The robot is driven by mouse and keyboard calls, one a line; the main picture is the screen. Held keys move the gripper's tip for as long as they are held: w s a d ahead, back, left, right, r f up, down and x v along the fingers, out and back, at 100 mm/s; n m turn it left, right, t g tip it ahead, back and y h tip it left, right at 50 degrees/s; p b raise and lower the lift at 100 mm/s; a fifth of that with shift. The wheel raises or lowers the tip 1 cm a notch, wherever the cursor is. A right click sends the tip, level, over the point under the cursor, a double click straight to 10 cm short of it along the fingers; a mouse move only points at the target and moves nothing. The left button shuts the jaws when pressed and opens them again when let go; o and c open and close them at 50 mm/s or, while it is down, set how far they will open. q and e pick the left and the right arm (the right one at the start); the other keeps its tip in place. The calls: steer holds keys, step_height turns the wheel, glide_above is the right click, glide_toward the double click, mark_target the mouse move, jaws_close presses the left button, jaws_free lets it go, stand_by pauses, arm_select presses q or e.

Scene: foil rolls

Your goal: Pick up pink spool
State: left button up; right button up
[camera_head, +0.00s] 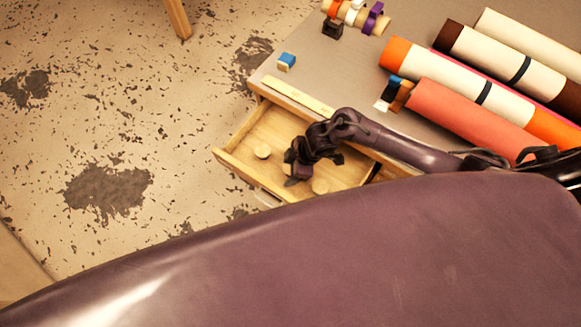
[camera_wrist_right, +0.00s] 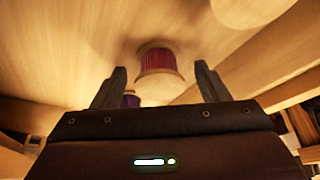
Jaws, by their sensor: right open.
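A pink spool (camera_wrist_right: 158,62) with pale ends shows in the right wrist view, ahead of and between my open fingers. It stands on the wooden drawer floor. My right gripper (camera_wrist_right: 160,68) is open, and its jaws are empty. In the head view my right gripper (camera_head: 297,172) reaches down into the open drawer. A purple spool (camera_wrist_right: 131,100) shows partly, behind my left-hand finger in the wrist view. My left gripper is not in view.
The wooden drawer (camera_head: 236,166) has raised walls close around the gripper. The tabletop (camera_head: 300,62) above holds large rolls, including a red one (camera_head: 465,115), and a small blue block (camera_head: 286,61). The speckled floor at left is mostly free.

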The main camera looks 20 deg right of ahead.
steer(key=c, duration=1)
steer(key=shift+c, duration=0.3)
steer(key=shift+r, duration=0.15)
